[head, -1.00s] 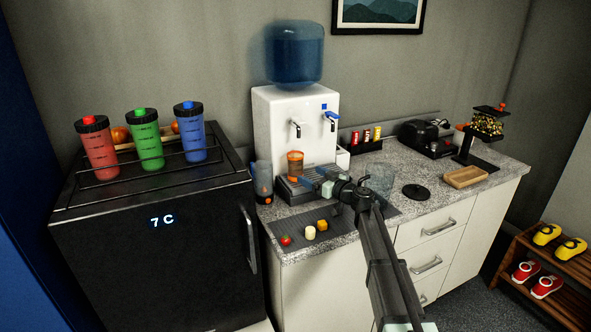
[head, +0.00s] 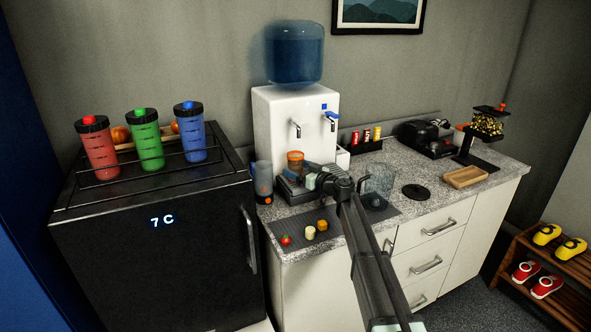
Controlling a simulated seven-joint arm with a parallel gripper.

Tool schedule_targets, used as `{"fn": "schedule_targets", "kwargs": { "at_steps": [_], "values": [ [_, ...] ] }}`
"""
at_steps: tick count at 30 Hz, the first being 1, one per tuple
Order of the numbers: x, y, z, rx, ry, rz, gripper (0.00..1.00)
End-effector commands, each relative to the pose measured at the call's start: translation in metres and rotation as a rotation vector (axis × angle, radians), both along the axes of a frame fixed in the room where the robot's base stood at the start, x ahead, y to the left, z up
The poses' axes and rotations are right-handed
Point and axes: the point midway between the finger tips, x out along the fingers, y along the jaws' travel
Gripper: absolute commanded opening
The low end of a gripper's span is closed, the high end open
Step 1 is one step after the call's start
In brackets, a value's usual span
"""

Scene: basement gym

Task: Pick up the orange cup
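The orange cup (head: 295,161) stands upright on the drip tray (head: 291,191) of the white water dispenser, below its taps. Only its upper part shows clearly. My gripper (head: 302,175) is at the cup's lower right side, reaching in over the drip tray from the right. The fingers are small and partly hidden by the wrist and the cup. I cannot tell whether they touch the cup or how far apart they are.
A dark bottle (head: 264,182) stands just left of the drip tray. Small food pieces lie on the grey mat (head: 275,229) in front. A clear blender jar (head: 380,183) stands right of my wrist. The white dispenser (head: 296,115) rises behind the cup.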

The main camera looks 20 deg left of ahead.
Motion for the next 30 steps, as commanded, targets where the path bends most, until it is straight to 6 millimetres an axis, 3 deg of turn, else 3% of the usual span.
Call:
{"fn": "schedule_targets", "kwargs": {
  "at_steps": [2,20,30],
  "values": [
    [0.0,-0.0001,0.0,0.0,0.0,0.0,0.8],
    [-0.0001,-0.0002,-0.0001,0.0,0.0,0.0,0.22],
    [0.0,-0.0001,0.0048,0.0,-0.001,0.001,0.21]
  ]
}}
